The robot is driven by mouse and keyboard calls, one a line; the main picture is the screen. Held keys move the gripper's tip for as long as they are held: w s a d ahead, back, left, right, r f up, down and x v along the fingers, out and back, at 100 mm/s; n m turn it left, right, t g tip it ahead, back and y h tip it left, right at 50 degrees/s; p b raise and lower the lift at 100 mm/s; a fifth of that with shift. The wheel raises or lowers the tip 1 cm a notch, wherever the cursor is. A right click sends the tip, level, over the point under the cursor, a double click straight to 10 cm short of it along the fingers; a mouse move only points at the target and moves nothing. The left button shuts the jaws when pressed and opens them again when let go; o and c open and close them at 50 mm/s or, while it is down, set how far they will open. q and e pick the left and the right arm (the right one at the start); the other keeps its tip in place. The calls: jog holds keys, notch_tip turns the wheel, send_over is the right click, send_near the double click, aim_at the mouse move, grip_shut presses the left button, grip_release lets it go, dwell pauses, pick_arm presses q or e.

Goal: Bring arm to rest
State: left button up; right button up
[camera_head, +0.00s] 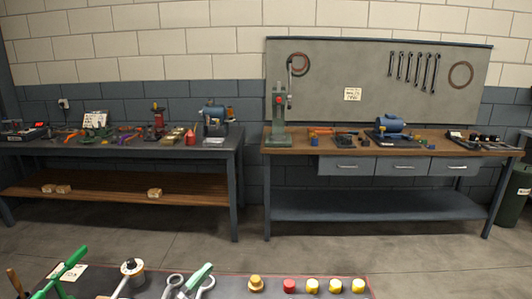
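Neither of my grippers shows in the head view, and no part of my arms can be made out for sure. Whether they are open, shut or holding anything is hidden. The near dark table (235,291) shows only its far part along the bottom edge. On it are a green tool (68,265), a white and black round-headed item (132,268), and a grey ringed item with a green bar (196,280). A yellow knob-like piece (256,283), a red cap (289,286) and several yellow caps (335,286) stand in a row at its right.
Bare concrete floor (330,245) lies beyond the near table. A dark workbench (237,165) with tools stands at the back left. A wooden-topped bench (300,150) with drawers stands at the back right under a pegboard (340,70). A green bin (514,195) is at the far right.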

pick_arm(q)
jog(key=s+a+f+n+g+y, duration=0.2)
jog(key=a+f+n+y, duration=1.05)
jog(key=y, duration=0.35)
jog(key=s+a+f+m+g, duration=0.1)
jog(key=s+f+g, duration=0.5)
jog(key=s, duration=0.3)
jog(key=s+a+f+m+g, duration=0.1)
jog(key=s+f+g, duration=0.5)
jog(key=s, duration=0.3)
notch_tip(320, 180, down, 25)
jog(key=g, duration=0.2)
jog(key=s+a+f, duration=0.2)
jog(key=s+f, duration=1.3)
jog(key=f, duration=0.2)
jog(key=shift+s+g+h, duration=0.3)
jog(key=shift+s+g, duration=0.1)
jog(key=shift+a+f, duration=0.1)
